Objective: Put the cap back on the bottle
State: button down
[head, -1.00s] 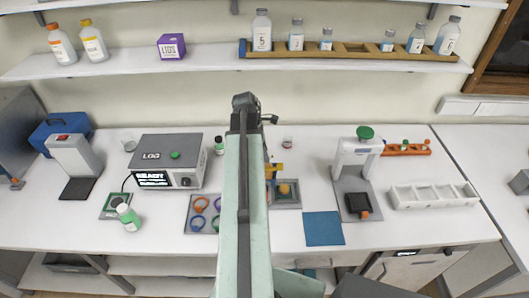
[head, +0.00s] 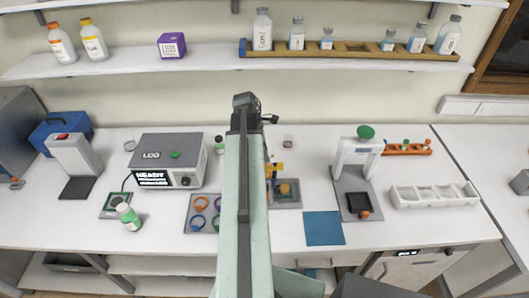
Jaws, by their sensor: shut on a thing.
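A white bottle with a green band (head: 130,219) stands at the left front of the bench, beside a small dark-green pad (head: 114,203). Whether its top is open or capped is too small to tell. A small dark-capped bottle (head: 219,146) stands right of the grey box. I cannot make out a loose cap. My pale green arm rises through the middle of the head view and hides the bench behind it. My gripper is hidden behind the arm, so neither its jaws nor anything in them shows.
A grey box with a lit display (head: 165,161) stands at the left. A tray of coloured rings (head: 189,226) lies left of my arm. A blue mat (head: 323,229), a white-and-grey stand (head: 357,165) and a white divided rack (head: 432,195) are on the right. Bottles line the shelf above.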

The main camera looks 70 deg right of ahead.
jog(key=shift+c, duration=1.5)
grip_release()
notch_tip(320, 180, up, 7)
jog(key=p, duration=0.7)
grip_shut()
dwell(0.5)
jog(key=shift+f, duration=0.3)
